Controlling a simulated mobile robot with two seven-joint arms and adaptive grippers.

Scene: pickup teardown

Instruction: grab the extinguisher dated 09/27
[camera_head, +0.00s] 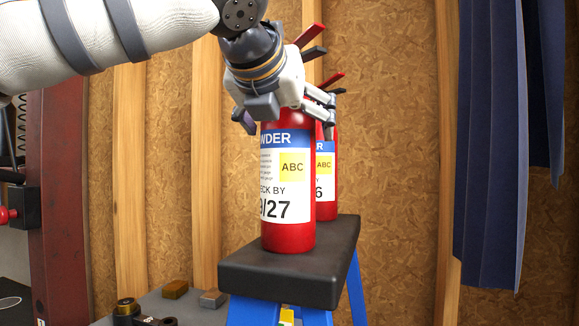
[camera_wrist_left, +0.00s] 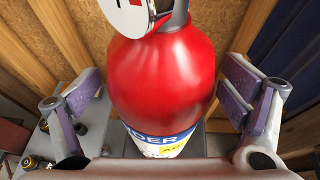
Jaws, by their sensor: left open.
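The front red extinguisher (camera_head: 288,235) stands upright on a black stool top; its label reads "/27" with a partly cut digit before it. A second red extinguisher (camera_head: 327,208) stands behind it to the right, its label ending in "6" and partly hidden. My left gripper (camera_head: 288,115) is at the upper body of the front extinguisher, one finger on each side. In the left wrist view the open fingers straddle the red extinguisher (camera_wrist_left: 162,80), with gaps visible on both sides. My right gripper is in neither view.
The black stool top (camera_head: 300,280) has blue legs. A grey surface with small metal and brass parts (camera_head: 175,289) lies at lower left. Dark blue cloth (camera_head: 490,150) hangs at right. A wooden stud wall stands close behind.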

